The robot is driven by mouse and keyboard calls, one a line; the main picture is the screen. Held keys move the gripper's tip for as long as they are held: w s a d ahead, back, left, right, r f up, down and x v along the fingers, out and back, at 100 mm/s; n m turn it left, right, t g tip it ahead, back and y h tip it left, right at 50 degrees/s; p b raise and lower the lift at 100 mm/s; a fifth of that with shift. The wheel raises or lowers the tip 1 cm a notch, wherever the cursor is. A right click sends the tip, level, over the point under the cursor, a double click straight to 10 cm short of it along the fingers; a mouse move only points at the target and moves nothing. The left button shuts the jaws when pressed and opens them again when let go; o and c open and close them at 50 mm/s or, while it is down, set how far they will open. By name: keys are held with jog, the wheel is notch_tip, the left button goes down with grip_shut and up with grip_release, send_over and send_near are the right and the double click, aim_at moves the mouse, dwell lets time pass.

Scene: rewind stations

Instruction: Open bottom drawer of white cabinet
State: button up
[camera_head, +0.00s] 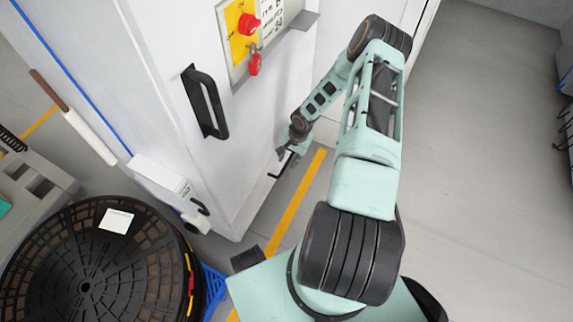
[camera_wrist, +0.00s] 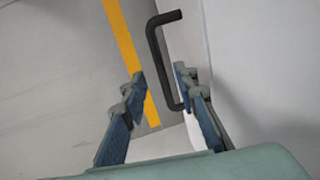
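The white cabinet (camera_head: 238,165) stands left of my arm in the head view, and its white face fills the right of the wrist view (camera_wrist: 260,60). A thin black bar handle (camera_wrist: 160,60) stands off this face. My gripper (camera_wrist: 160,76) is open and empty, with the lower part of the handle in the gap between its fingertips, nearer the right finger. I cannot tell whether the fingers touch it. In the head view my gripper (camera_head: 288,152) is low beside the cabinet, small and partly hidden. The drawer's edges are not clear.
A black reel (camera_head: 85,265) stands at lower left. A yellow floor line (camera_head: 297,203) runs past my base. Grey floor at right is clear.

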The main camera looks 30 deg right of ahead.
aim_at(286, 165)
jog(key=shift+w+a+f+b, duration=0.1)
jog(key=shift+w+f+b, duration=0.1)
jog(key=shift+f, duration=0.6)
jog(key=shift+w+a+f+b, duration=0.1)
jog(key=shift+f+b, duration=0.05)
jog(key=shift+f, duration=0.65)
grip_shut()
